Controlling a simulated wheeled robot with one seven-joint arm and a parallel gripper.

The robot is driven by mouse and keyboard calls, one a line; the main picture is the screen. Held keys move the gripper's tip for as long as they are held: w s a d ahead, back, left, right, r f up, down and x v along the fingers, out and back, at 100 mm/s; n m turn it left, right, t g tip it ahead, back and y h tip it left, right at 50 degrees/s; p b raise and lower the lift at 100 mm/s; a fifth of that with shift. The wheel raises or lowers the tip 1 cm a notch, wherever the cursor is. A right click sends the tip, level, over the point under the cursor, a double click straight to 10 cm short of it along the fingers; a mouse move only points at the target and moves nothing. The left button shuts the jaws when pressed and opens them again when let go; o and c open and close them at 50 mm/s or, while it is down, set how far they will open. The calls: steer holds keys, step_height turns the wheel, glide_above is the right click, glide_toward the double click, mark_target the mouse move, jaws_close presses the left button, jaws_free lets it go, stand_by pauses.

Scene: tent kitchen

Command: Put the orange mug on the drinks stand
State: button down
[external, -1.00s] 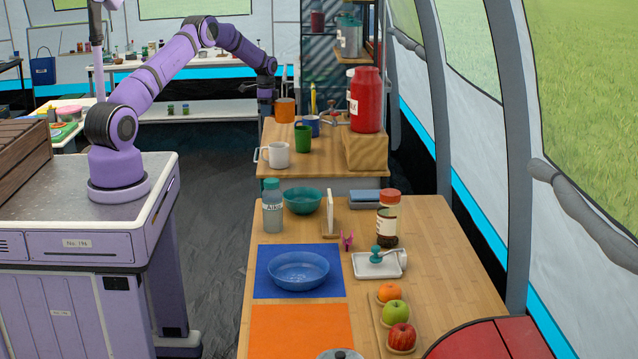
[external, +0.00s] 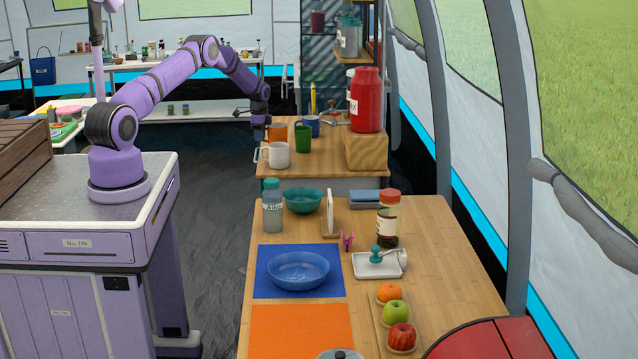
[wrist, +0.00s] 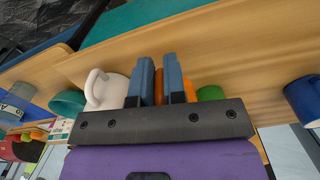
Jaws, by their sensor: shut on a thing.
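The orange mug (external: 278,132) is at the far left part of the wooden stand (external: 330,160), behind the white mug (external: 277,155) and left of the green mug (external: 303,139). My gripper (external: 264,130) is at its left side and shut on it. In the wrist view, orange of the mug (wrist: 188,84) shows between and beside the blue fingers of my gripper (wrist: 160,78); the part gripped is mostly hidden. I cannot tell whether the mug touches the wood or hangs just above it.
A blue mug (external: 310,124) stands behind the green mug. A red drinks dispenser (external: 366,98) stands on a wooden block (external: 365,150) at the right. A nearer table holds a teal bowl (external: 303,200) and a bottle (external: 272,208).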

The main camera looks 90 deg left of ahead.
steer(key=shift+f, duration=2.1)
steer(key=shift+f, duration=0.15)
steer(key=c, duration=1.2)
jaws_free()
step_height(320, 180, up, 12)
steer(key=shift+r, duration=0.2)
steer(key=shift+w, duration=0.1)
